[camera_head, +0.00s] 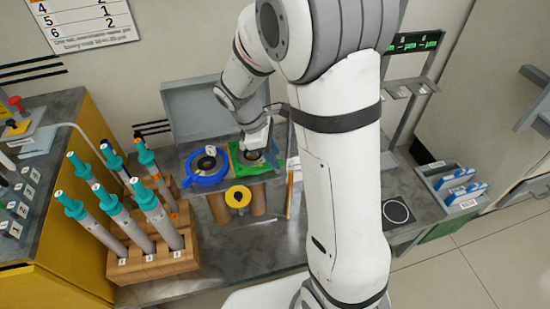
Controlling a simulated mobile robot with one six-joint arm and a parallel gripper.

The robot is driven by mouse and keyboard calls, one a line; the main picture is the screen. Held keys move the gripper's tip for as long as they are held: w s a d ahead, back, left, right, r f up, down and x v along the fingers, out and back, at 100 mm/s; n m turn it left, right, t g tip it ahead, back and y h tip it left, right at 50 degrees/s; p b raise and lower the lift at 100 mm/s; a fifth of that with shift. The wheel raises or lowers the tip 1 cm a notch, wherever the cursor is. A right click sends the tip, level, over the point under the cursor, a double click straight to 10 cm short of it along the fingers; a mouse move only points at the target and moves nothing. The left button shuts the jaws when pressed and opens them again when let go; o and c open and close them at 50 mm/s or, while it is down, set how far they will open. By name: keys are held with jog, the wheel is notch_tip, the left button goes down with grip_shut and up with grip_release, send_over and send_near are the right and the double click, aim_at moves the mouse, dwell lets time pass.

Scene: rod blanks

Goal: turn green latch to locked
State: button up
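A green fixture (276,166), which looks to be the green latch, sits on the grey bench in the middle of the view, with a dark round centre. My gripper (256,148) is directly over it, pointing down. The fingertips are small and overlap the green part, so I cannot tell whether they touch it or are shut on it. The latch handle's position and any locked mark are not readable, partly hidden by my gripper and arm.
A blue round fixture (207,179) is just left of the green one, and a yellow ring (238,196) is in front. A wooden block (150,264) holds several teal-topped rods at the left. Blue-labelled boxes (467,195) stand at the right. My arm hides the bench's middle right.

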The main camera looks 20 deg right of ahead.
jog(key=shift+x, duration=1)
jog(key=shift+c, duration=0.3)
grip_shut()
